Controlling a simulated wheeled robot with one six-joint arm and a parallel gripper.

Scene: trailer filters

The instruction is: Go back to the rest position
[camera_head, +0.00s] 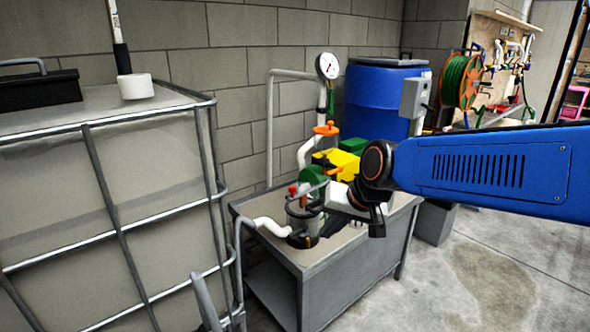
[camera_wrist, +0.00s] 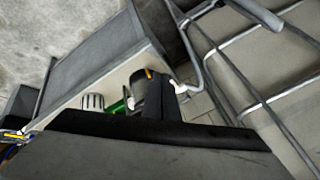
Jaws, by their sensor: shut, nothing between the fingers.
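My blue arm reaches in from the right in the head view. My gripper (camera_head: 331,222), pale with black fingers, is over the grey metal bench (camera_head: 345,262), close to the pump and pipe fittings there. In the wrist view the gripper's dark fingers (camera_wrist: 153,92) are together with nothing held, and the bench (camera_wrist: 92,62) lies beyond them. The gripper hides part of the fittings, and I cannot tell whether it touches any of them.
A caged tank (camera_head: 90,185) stands close on the left. Behind the bench are a pressure gauge (camera_head: 328,66) and a blue drum (camera_head: 376,105). A green hose reel (camera_head: 461,80) hangs at the back right. The concrete floor (camera_head: 490,280) is clear at the front right.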

